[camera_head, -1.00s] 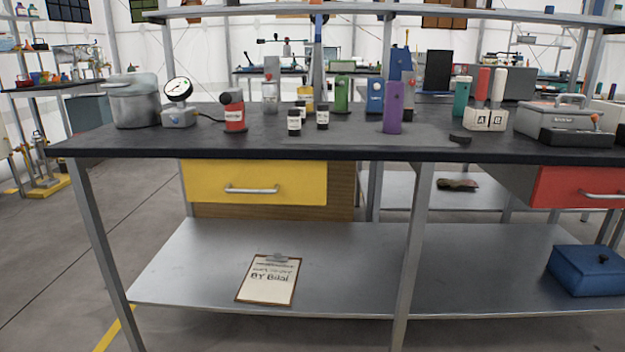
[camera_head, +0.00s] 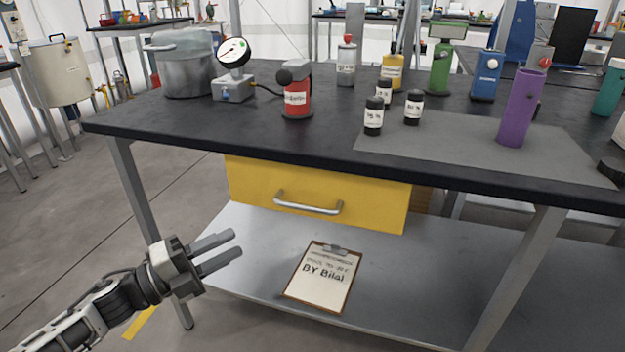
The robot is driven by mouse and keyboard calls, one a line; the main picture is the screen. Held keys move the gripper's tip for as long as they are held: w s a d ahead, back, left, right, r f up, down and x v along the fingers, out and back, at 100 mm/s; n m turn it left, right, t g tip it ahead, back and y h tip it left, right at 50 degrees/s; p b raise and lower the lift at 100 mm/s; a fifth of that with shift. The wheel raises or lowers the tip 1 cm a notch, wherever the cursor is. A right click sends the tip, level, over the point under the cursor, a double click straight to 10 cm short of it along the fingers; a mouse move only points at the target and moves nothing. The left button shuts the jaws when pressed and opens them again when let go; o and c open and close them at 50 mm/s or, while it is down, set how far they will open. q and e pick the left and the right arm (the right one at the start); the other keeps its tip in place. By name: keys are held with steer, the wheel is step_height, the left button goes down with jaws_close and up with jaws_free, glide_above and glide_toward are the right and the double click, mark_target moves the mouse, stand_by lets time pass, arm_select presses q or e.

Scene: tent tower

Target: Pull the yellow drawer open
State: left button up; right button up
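The yellow drawer (camera_head: 375,200) hangs under the dark bench top, and its front looks flush with the bench frame. Its silver bar handle (camera_head: 308,205) runs across the middle of the front. My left gripper (camera_head: 226,248) is at the lower left, to the left of and lower than the handle, and apart from it. Its two fingers point right with a gap between them and nothing in it. My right gripper is not in this view.
The bench top (camera_head: 190,130) carries a metal pot (camera_head: 185,70), a gauge (camera_head: 234,55), a red canister (camera_head: 297,98) and several bottles. A clipboard (camera_head: 322,278) lies on the lower metal shelf (camera_head: 390,300). A bench leg (camera_head: 150,225) stands behind my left gripper.

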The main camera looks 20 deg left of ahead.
mark_target(302, 207)
arm_select(q)
steer(key=w+d+r, duration=0.1)
steer(key=w+d, duration=0.2)
steer(key=w+d+r+m, duration=0.1)
steer(key=w+d, duration=0.3)
steer(key=w+d+r+m+g, duration=0.1)
steer(key=w+d, duration=0.3)
steer(key=shift+h, duration=0.4)
jaws_close()
